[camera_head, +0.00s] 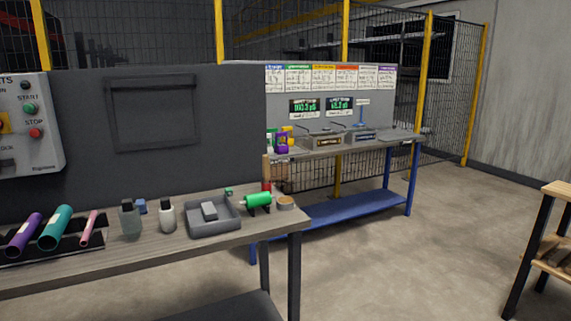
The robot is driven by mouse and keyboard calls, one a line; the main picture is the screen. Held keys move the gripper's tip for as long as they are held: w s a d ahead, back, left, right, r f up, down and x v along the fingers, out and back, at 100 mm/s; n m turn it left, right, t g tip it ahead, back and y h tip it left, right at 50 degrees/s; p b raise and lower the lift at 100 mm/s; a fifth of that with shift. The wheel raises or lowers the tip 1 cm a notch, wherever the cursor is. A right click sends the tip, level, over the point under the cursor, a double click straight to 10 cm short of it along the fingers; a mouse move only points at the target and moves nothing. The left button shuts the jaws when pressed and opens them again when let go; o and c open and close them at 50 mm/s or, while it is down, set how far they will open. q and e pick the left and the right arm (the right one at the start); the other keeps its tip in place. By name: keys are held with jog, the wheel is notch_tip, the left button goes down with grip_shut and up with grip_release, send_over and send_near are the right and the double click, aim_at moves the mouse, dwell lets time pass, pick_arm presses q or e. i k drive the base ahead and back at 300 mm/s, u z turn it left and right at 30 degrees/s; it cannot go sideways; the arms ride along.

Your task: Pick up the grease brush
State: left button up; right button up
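A thin upright thing with a light brown, wood-like upper part (266,168) and a red lower part stands near the right end of the grey workbench (120,265). It may be the grease brush, but it is too small to tell. A green cylinder (258,200) on a dark stand is just in front of it, and a small round tin (285,202) is beside it at the bench's right corner. Neither of my grippers is in view.
A grey tray (215,228) holding a grey block, two bottles (130,218) and several coloured tubes (56,228) stand along the bench. A control panel (28,125) hangs at left. A blue-framed bench (350,208) stands behind. Floor at right is clear up to a wooden shelf (555,191).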

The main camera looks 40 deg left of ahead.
aim_at(266, 170)
jog(key=u, duration=0.55)
jog(key=i, duration=1.4)
jog(key=u, duration=1.7)
jog(key=i, duration=0.55)
jog(key=u, duration=0.45)
